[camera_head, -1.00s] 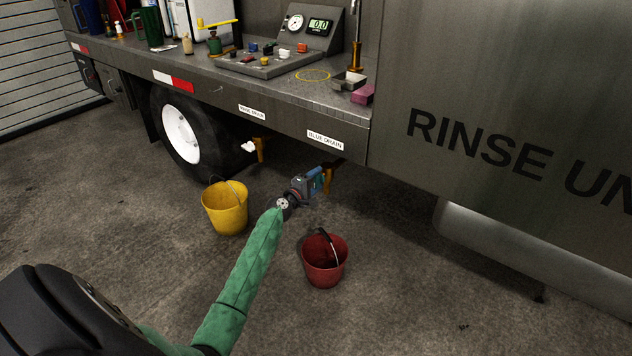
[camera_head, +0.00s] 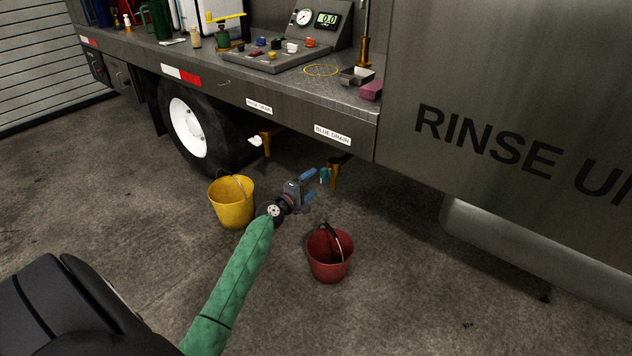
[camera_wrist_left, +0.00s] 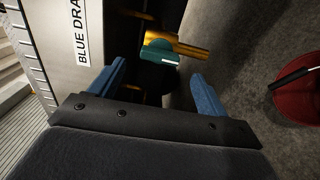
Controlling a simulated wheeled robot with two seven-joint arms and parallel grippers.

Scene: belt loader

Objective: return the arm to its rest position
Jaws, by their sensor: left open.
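My left arm, in a green sleeve, reaches in from the lower left of the head view. Its left gripper (camera_head: 311,185) is open and empty, with its blue fingers apart. It is just left of the blue drain valve (camera_head: 334,175), a brass spout with a teal handle, and apart from it. In the left wrist view the teal handle (camera_wrist_left: 159,52) and brass spout show beyond the gap between the open fingers (camera_wrist_left: 160,90). My right gripper is not in view.
A yellow bucket (camera_head: 231,203) stands left of the gripper and a red bucket (camera_head: 329,256) below right. The truck's steel shelf edge (camera_head: 290,117) overhangs above. A second drain valve (camera_head: 265,141) with a white handle hangs near the wheel (camera_head: 188,128). Floor at lower right is clear.

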